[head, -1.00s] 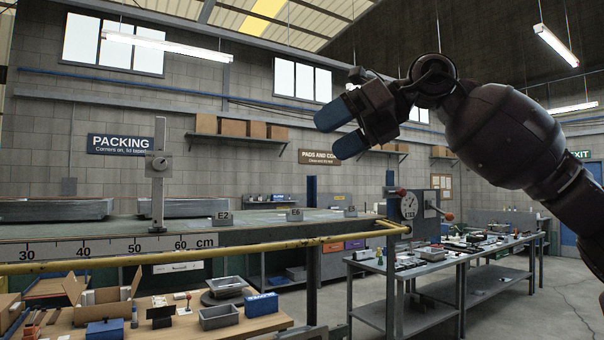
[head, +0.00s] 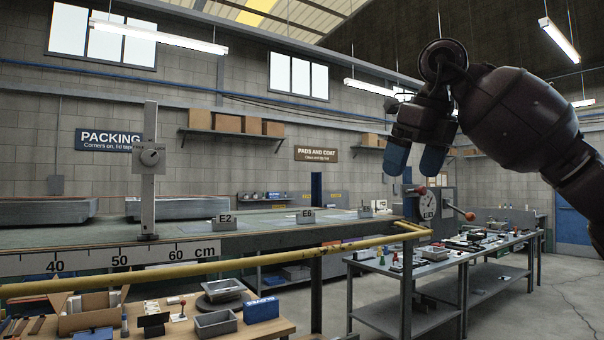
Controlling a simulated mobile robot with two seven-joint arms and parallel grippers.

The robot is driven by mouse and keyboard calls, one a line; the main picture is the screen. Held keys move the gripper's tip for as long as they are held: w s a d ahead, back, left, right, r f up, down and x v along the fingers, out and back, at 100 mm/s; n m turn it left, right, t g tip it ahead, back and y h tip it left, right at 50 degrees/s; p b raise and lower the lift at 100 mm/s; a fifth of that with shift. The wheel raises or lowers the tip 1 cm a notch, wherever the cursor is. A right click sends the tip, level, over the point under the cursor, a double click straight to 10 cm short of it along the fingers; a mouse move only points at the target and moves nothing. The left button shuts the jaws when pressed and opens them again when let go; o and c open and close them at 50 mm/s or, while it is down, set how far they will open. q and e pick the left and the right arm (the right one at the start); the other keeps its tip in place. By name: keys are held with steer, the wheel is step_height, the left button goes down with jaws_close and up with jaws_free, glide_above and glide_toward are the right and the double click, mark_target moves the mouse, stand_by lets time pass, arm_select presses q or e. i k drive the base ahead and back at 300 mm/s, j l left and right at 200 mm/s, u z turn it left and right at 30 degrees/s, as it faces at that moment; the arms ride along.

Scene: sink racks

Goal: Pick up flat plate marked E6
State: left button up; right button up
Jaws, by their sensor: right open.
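A small grey block marked E6 (head: 306,215) stands on the long green-topped bench (head: 120,236), beyond the yellow rail. A flat plate belonging to it cannot be clearly made out; the surface around the block is seen at a shallow angle. Similar blocks marked E2 (head: 223,222) and another (head: 366,212) stand to its left and right. My right gripper (head: 414,161) is open and empty, with blue fingertips pointing down. In the picture it is up and to the right of the E6 block, apart from it. My left gripper is out of view.
A yellow rail (head: 200,266) and a ruler (head: 100,260) with an upright gauge post (head: 149,175) run along the bench's near edge. A dial gauge (head: 427,205) stands at the bench's right end. A cluttered grey table (head: 440,258) is at right, with open floor beyond.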

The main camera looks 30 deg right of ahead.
mark_target(307, 216)
steer(key=i, duration=1.1)
